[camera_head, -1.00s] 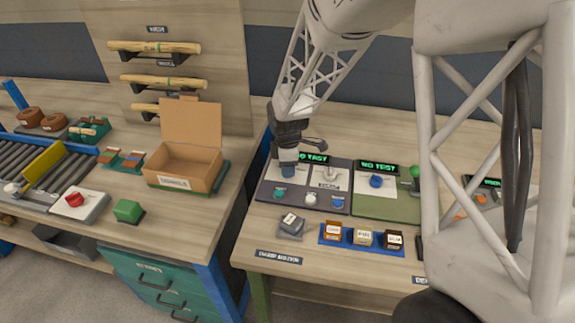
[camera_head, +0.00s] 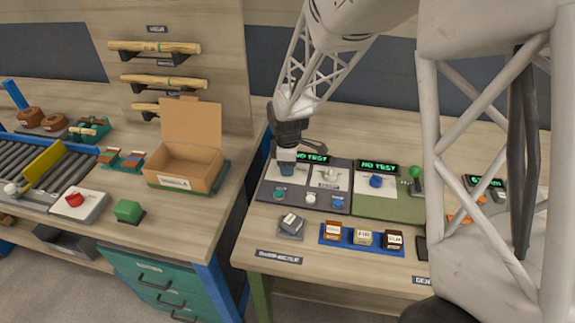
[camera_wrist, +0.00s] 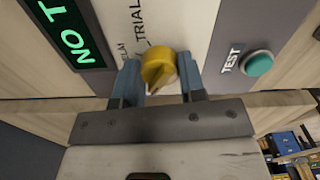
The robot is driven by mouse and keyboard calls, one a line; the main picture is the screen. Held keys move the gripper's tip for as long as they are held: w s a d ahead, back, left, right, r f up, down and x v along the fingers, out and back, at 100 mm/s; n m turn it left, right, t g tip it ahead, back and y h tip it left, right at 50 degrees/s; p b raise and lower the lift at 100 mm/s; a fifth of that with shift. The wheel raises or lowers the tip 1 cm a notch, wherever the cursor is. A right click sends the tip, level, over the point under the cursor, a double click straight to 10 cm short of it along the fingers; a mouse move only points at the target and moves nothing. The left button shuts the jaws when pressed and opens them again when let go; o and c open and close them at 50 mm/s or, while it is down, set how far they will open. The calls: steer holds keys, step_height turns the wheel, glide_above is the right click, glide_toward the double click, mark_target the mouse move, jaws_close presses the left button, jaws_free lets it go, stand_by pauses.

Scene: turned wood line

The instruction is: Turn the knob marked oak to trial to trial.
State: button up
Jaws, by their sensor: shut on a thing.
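A yellow knob (camera_wrist: 158,68) is on the white face of a tester panel in the wrist view. My gripper (camera_wrist: 160,80) has its two blue fingers on either side of it, shut on it. The word TRIAL is printed just above the knob, with a second, partly cut word beside it that seems to read ELM. The knob's exact setting is hard to tell. In the head view my gripper (camera_head: 286,168) reaches down to the left tester (camera_head: 265,198), and the knob is hidden behind it.
A green TEST button (camera_wrist: 259,64) is right of the knob in the wrist view. A lit NO TEST display (camera_wrist: 70,28) is at left.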

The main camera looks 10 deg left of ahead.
steer(key=m, duration=1.8)
steer(key=shift+m, duration=0.4)
steer(key=m, duration=0.6)
steer(key=shift+m, duration=0.3)
steer(key=o, duration=0.6)
steer(key=shift+o, duration=0.2)
steer(key=shift+r, duration=0.15)
